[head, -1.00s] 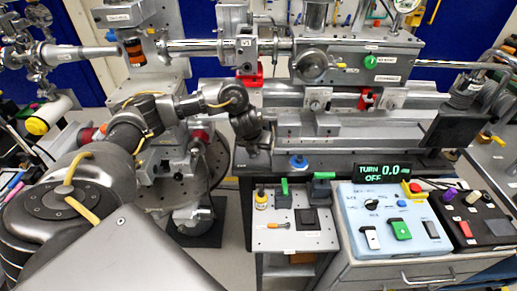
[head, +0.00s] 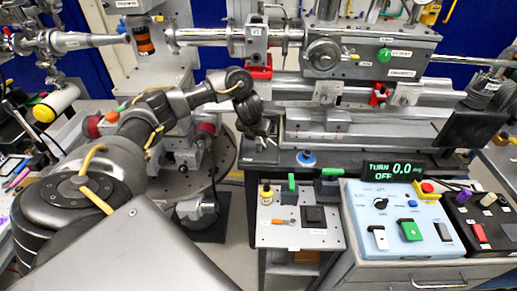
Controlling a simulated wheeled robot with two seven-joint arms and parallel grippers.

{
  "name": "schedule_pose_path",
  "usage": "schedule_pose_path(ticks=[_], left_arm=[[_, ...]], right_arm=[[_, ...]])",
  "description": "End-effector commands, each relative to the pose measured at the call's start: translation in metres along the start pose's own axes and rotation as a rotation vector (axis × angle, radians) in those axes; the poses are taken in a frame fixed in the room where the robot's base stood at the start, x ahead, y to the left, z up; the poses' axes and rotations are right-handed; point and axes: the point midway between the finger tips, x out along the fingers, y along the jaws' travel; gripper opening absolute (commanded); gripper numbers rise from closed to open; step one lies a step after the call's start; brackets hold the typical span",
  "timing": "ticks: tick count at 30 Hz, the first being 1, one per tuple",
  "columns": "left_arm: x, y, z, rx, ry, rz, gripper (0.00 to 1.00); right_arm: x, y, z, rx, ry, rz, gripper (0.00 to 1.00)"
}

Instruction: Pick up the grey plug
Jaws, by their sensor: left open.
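I cannot single out the grey plug for certain. A dark grey block with a green top (head: 327,188) stands at the back right of a small light bench (head: 265,236). A green-handled piece (head: 291,190) stands to its left, and a flat dark square (head: 313,216) lies in front. My left gripper (head: 263,139) hangs at the end of the dark arm, pointing down beside the rail bench, behind and above the small bench. It is open, and I see nothing in it. Its fingers are small and partly lost against the background. My right gripper is out of view.
A yellow bottle (head: 266,195) and an orange-handled tool (head: 284,221) are on the small bench. A blue-topped knob (head: 306,158) sits behind it. A light blue control box (head: 400,208) with switches and a black box (head: 481,218) stand at right. The long rail assembly (head: 365,116) blocks the back.

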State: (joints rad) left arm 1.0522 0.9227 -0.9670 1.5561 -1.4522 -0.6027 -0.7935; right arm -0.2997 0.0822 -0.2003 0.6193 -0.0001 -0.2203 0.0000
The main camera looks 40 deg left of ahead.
Motion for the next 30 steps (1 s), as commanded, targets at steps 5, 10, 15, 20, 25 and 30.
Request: schedule_pose_path(ticks=[5,10,15,20,25,30], left_arm=[[0.024,0.001,-0.004,-0.002,0.006,0.002,0.49],[0.045,0.000,-0.004,-0.002,0.003,0.002,0.49],[0.050,0.001,-0.004,-0.001,0.001,0.002,0.49],[0.050,0.000,-0.004,-0.001,0.001,0.001,0.45],[0.050,0.000,-0.003,-0.001,0.001,0.001,0.23],[0.050,0.000,-0.003,-0.001,0.001,0.001,0.01]], right_arm=[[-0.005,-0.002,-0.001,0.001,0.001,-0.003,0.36],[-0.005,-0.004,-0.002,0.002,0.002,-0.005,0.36],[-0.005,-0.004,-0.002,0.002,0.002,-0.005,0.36],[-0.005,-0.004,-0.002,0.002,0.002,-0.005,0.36],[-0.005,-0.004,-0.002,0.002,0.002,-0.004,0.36],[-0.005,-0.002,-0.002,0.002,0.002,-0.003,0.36]])
